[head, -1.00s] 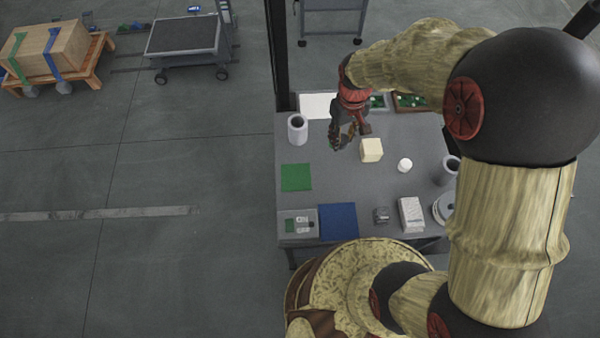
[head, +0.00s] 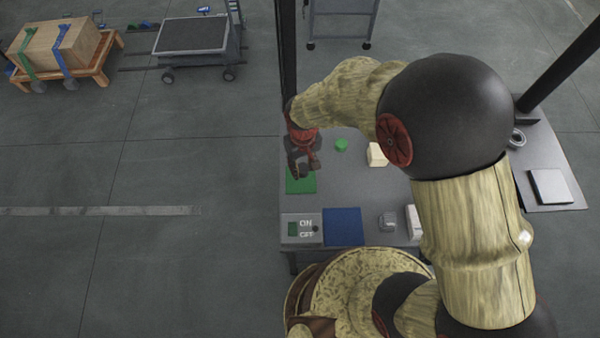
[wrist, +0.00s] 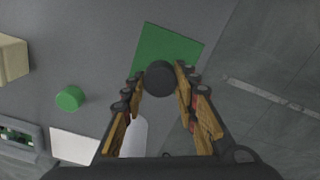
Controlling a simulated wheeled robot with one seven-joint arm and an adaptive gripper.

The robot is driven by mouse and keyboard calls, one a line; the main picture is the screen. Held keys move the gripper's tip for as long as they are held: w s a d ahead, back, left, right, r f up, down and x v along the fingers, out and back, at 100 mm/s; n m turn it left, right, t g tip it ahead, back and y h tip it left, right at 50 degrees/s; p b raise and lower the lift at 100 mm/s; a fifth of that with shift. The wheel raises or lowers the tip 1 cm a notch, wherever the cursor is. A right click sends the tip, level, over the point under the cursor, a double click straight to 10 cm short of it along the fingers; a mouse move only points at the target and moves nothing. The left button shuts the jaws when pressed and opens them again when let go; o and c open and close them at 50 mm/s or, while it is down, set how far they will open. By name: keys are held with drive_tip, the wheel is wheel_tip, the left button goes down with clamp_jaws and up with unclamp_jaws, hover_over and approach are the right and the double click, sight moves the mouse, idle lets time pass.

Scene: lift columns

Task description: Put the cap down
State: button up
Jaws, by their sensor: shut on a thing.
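A dark round cap (wrist: 160,77) is between the fingertips of my gripper (wrist: 160,82) in the wrist view. My gripper is shut on it. In the wrist view the cap overlaps the near edge of a green mat (wrist: 168,45) on the grey table; its height above the surface is hard to tell. In the head view my gripper (head: 303,166) is above the back part of the green mat (head: 302,185), and the cap cannot be made out clearly there.
A green cylinder (head: 341,145) and a cream block (head: 377,155) stand right of my gripper. A white object (wrist: 135,135) is partly hidden behind a finger. A blue mat (head: 343,227) and an ON/OFF box (head: 302,229) lie near the front edge. Mid-table is clear.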

sight(300, 169)
drive_tip(key=shift+a+f, duration=0.2)
drive_tip(key=shift+f, duration=0.1)
drive_tip(key=shift+a+f+b, duration=0.2)
drive_tip(key=shift+f+b, duration=0.4)
drive_tip(key=shift+f, duration=1.05)
drive_tip(key=shift+f, duration=0.1)
drive_tip(key=shift+f, duration=0.1)
drive_tip(key=o, duration=0.9)
wheel_tip(300, 169, up, 12)
drive_tip(key=p, duration=0.3)
drive_tip(key=shift+r, duration=0.25)
